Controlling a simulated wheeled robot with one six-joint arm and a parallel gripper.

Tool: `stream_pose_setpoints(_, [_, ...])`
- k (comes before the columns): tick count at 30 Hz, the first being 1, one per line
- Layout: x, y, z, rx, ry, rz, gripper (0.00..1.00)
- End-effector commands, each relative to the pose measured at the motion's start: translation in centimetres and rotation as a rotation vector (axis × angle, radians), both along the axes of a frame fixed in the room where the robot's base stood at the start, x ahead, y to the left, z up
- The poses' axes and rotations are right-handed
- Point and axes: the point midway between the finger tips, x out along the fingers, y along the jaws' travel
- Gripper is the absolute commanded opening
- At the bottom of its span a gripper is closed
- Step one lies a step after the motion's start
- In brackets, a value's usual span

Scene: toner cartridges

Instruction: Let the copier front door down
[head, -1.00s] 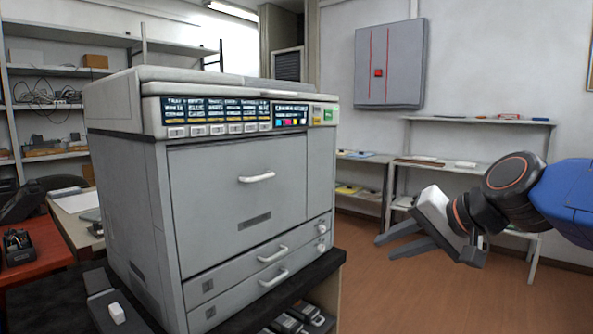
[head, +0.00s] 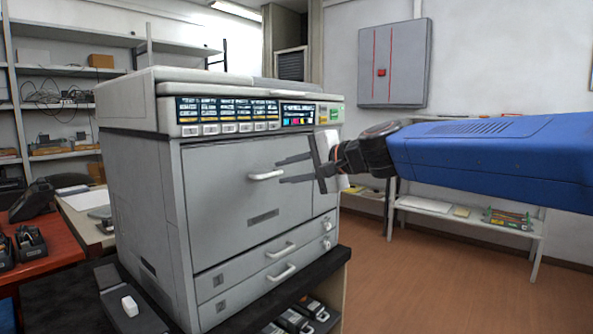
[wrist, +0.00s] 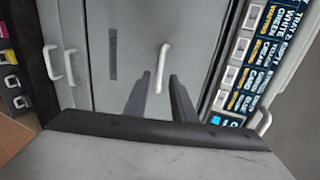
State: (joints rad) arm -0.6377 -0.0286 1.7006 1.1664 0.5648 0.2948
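The copier (head: 150,200) is a large grey machine, and its front door (head: 225,215) is a big flat panel standing upright and closed. A white bar handle (head: 265,175) sits on the upper part of the door. My gripper (head: 280,170) is open, its two dark fingers pointing left at the door beside the handle. In the wrist view the door handle (wrist: 162,68) shows just beyond and between the open fingertips (wrist: 159,80). The gripper holds nothing. Whether a fingertip touches the door cannot be told.
Two drawers with white handles (head: 282,272) lie below the door. A labelled control panel (head: 228,115) runs above it. Toner cartridges (head: 295,318) sit on a shelf under the copier. Open floor (head: 420,275) lies to the right.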

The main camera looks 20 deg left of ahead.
Motion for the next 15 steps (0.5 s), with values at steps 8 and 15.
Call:
stream_pose_setpoints(8, [1.2, 3.0, -1.0, 0.000, 0.000, 0.001, 0.23])
stream_pose_setpoints(15, [2.1, 5.0, -1.7, -0.001, 0.000, 0.001, 0.23])
